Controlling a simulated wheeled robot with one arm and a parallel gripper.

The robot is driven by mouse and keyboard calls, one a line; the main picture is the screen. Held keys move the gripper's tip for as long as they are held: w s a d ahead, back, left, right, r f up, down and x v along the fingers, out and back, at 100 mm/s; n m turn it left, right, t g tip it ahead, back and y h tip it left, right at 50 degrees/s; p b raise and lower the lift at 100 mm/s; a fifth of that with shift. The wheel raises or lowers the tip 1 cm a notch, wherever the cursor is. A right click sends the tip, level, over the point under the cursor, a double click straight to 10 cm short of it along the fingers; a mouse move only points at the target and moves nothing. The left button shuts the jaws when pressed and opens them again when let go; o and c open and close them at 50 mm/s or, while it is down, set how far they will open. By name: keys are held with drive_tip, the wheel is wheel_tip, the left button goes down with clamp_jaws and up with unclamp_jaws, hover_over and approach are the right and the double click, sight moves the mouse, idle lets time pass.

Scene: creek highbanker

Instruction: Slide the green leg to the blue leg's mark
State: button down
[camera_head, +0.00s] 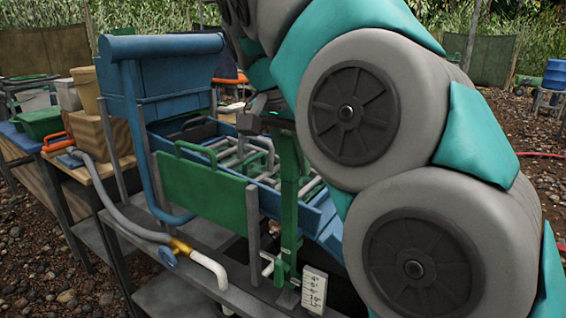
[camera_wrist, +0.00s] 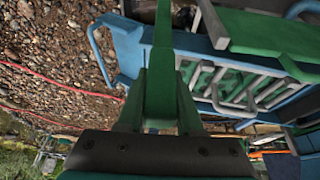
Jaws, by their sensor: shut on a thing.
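The green leg (camera_head: 289,200) stands upright at the near end of the sluice, in the middle of the head view. A white marked scale plate (camera_head: 314,290) is beside its foot; its figures are too small to read. In the wrist view the green leg (camera_wrist: 163,40) runs up between the two fingers of my gripper (camera_wrist: 160,85), which is shut on it. In the head view my gripper (camera_head: 279,120) is at the leg's top, partly hidden by my arm. I cannot tell which part is the blue leg, or see its mark.
The blue sluice trough (camera_head: 328,222) with grey riffle bars lies behind the leg. A green panel (camera_head: 205,197), blue hopper (camera_head: 160,46) and grey hose (camera_head: 120,215) are left. My arm hides the right side. Gravel (camera_wrist: 65,88) surrounds the stand.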

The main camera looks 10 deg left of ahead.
drive_tip(key=shift+r, duration=0.2)
drive_tip(key=c, duration=0.6)
unclamp_jaws()
drive_tip(key=shift+f, duration=0.1)
drive_tip(key=shift+o, duration=0.2)
drive_tip(key=shift+d, duration=0.1)
